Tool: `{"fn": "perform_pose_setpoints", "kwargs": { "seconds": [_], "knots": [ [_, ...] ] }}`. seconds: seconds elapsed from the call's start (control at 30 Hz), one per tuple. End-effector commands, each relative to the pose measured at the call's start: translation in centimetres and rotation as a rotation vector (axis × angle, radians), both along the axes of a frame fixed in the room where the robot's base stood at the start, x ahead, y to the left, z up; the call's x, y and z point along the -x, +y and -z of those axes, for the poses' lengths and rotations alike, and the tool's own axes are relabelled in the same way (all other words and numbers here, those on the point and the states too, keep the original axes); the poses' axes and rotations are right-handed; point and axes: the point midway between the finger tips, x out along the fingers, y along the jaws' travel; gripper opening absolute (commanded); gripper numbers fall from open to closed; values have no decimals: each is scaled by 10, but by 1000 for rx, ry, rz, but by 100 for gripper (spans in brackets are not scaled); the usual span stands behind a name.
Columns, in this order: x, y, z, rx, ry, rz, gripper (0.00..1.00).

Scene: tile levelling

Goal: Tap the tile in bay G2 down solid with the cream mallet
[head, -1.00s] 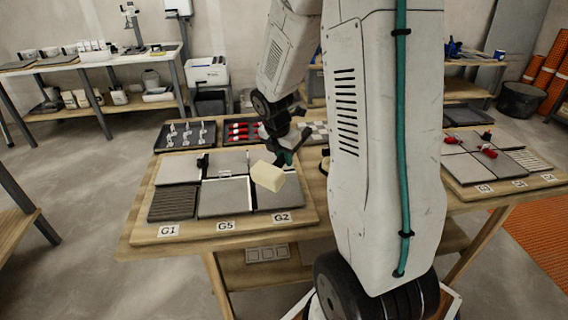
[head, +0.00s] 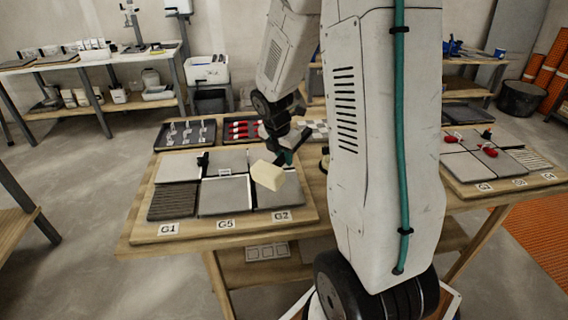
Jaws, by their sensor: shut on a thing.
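The cream mallet head (head: 267,176) hangs from my gripper (head: 286,157), which is shut on the mallet's dark handle. The mallet head is over the left part of the grey tile in bay G2 (head: 284,195) and hides some of it. I cannot tell whether the head touches the tile. The G2 label (head: 282,216) is on the front edge of the wooden board (head: 190,234), at the right end. The grey G5 tile (head: 223,196) lies to the left of the G2 tile.
Bay G1 (head: 174,201) holds ribbed dark adhesive without a tile. A small black piece (head: 203,160) stands among the rear tiles. Trays with white clips (head: 186,133) and red wedges (head: 242,129) lie behind the board. My arm hides the table's middle; another tiled board (head: 505,184) is at right.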

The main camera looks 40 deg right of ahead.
Motion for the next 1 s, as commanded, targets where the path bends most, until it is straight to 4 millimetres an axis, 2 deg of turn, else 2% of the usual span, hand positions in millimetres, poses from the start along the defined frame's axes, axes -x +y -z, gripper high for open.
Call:
{"fn": "perform_pose_setpoints", "kwargs": {
  "seconds": [0.37, 0.47, 0.57, 0.67, 0.77, 0.9, 1.0],
  "knots": [
    [-1, 0, -6, 0, -1, 3, 0],
    [-8, 3, -7, 0, -1, 38, 0],
    [-26, 12, -10, 1, -2, 140, 0],
    [-55, 31, -15, 0, -1, 320, 0],
    [-90, 61, -22, 0, -1, 559, 0],
    [-134, 114, -34, -1, -1, 904, 0],
    [-156, 152, -41, -1, 0, 1115, 0]
  ]
}}
